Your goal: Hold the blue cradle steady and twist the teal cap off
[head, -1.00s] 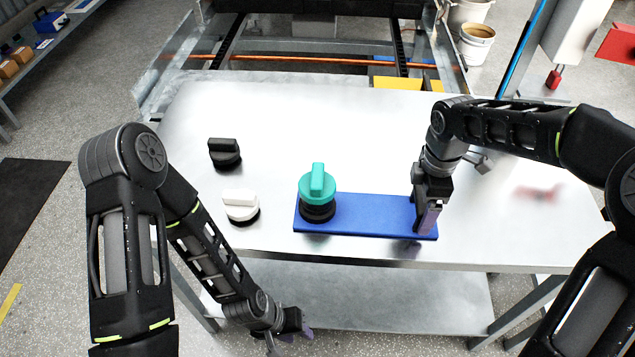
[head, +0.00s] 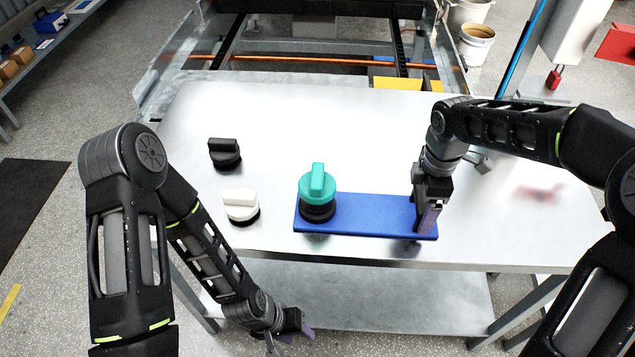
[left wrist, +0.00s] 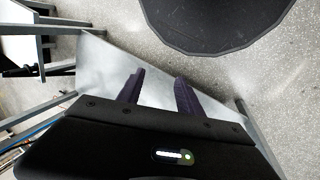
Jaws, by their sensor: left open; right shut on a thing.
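The blue cradle (head: 372,215) lies flat near the front edge of the metal table. The teal cap (head: 317,186), with a raised grip bar, sits on a black base at the cradle's left end. My right gripper (head: 428,222) is shut on the cradle's right end and hides part of it. My left gripper (head: 290,338) is low in front of the table, below the tabletop and apart from the cap. In the left wrist view its two fingers (left wrist: 160,90) are apart with nothing between them.
A white cap (head: 241,206) and a black cap (head: 224,153) stand on the table (head: 290,110) left of the cradle. A lower shelf (head: 380,300) runs under the tabletop. The tabletop behind the cradle is clear.

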